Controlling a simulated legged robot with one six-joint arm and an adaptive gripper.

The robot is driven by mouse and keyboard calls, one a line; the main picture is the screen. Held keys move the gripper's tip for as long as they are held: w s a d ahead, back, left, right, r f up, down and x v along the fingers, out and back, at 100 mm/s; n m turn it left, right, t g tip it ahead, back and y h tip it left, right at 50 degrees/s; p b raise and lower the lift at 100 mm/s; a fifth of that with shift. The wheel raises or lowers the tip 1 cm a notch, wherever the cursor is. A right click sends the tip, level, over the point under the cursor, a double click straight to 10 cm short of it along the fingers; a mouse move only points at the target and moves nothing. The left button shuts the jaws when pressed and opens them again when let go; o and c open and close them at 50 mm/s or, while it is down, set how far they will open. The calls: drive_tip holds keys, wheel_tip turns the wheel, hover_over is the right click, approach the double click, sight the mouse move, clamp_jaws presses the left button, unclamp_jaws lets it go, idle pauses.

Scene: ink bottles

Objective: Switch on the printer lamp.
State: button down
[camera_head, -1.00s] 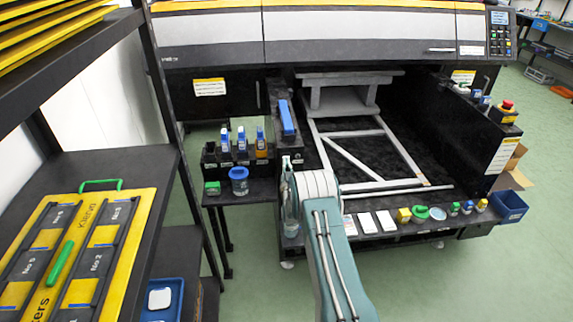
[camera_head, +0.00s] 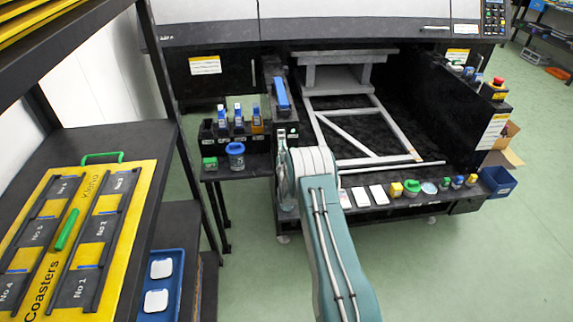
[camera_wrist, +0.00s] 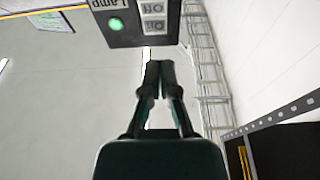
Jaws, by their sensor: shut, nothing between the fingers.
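In the wrist view a dark box (camera_wrist: 141,22) at the top carries an upside-down label reading "Lamp" (camera_wrist: 110,3). A bright green round button (camera_wrist: 115,24) sits on it, with two grey switch-like fittings (camera_wrist: 153,17) beside it; I cannot tell whether the green is a lit light. My gripper (camera_wrist: 160,66) is shut and empty, its tips just below the box in the picture, apart from the button. In the head view the large printer (camera_head: 350,22) stands at the back; my arm reaches toward its front left, and my gripper is not distinguishable there.
A black shelf with a yellow coaster board (camera_head: 134,215) and a blue tray (camera_head: 178,262) stands at left. Ink bottles (camera_head: 238,120) stand in a black rack. Cards and small pots line the printer's front ledge (camera_head: 405,208). Green floor (camera_head: 480,270) is open at right.

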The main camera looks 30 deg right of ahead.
drive_tip(key=s+a, duration=0.2)
drive_tip(key=s, duration=0.6)
drive_tip(key=shift+s, duration=0.2)
drive_tip(key=shift+a, duration=0.1)
